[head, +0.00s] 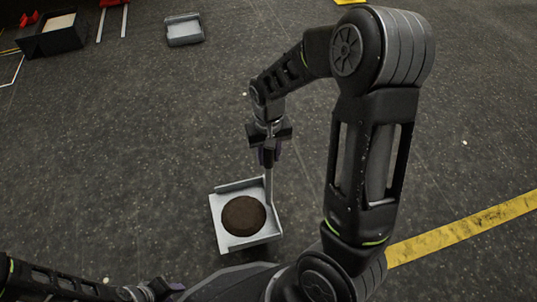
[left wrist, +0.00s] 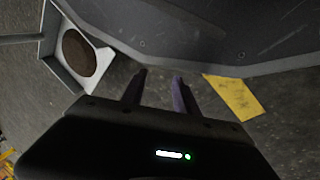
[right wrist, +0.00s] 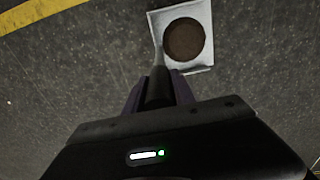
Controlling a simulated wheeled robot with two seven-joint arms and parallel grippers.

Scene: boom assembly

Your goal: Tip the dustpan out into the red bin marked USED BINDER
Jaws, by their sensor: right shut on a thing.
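The dustpan (head: 258,240) is a pale grey pan with raised sides, holding a round dark brown heap (head: 243,216). My right gripper (head: 268,158) is shut on its upright handle, and the pan hangs below the gripper. The pan also shows in the right wrist view (right wrist: 200,68), with the handle running up from between the fingers. I cannot tell if the pan touches the floor. My left gripper (left wrist: 157,92) is open and empty, low at the left by my body; the pan shows beyond it in the left wrist view (left wrist: 98,62). No red bin marked USED BINDER is clearly visible.
A black open box (head: 62,45) with pale contents stands at the far top left, with red items beside it. A grey tray (head: 185,30) lies on the floor at the top. A yellow floor stripe (head: 460,228) runs at right. The middle floor is mostly clear.

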